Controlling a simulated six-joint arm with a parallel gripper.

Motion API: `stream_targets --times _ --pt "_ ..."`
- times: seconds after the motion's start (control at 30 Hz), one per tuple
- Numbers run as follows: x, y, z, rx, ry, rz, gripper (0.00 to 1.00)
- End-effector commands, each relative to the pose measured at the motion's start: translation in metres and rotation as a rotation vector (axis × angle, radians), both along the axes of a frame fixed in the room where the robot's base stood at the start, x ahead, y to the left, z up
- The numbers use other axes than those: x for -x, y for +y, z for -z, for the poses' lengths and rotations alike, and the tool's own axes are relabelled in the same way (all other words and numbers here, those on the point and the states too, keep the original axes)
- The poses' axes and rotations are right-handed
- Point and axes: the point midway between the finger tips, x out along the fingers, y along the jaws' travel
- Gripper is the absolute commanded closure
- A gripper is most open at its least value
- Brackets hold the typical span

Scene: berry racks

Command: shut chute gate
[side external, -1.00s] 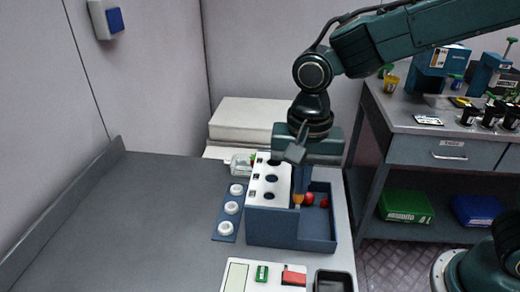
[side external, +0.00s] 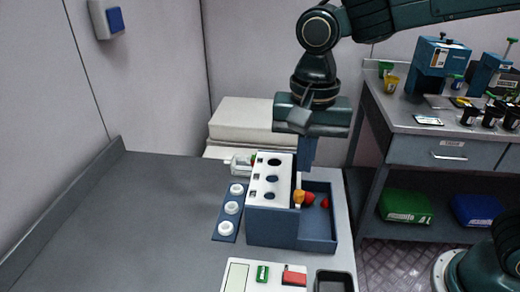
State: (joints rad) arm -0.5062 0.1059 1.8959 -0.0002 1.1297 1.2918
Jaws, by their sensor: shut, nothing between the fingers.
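The blue chute box with a white top (side external: 270,178) stands on the grey table. Its top has several round holes in a row. An open blue bin (side external: 322,225) joins its right side and holds red and orange berries (side external: 309,198). I cannot tell which part is the gate or how it stands. My gripper (side external: 307,165) points down above the back of the bin, shut and empty. Its tips are near the bin's back edge, and I cannot tell whether they touch it.
A blue strip with white rings (side external: 227,210) lies left of the box. A white panel with green and red parts (side external: 263,276) and a dark tray (side external: 333,281) are in front. The table's left side is clear. A side bench (side external: 440,150) stands at right.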

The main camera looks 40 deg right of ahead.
Motion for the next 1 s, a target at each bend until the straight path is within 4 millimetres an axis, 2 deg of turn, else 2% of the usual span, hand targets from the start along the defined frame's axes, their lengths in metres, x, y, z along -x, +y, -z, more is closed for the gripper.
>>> stream_targets --times 0.03,0.3,0.5,0.7,1.0 --pt "-0.001 0.0 -0.01 -0.003 -0.004 0.0 1.0" --pt "-0.001 0.0 -0.057 -0.002 -0.004 0.0 1.0" --pt "0.0 0.0 -0.079 -0.001 -0.003 0.0 1.0" --pt "0.0 0.0 -0.087 -0.001 -0.001 0.0 1.0" --pt "0.002 -0.006 -0.089 -0.006 -0.01 -0.014 1.0"
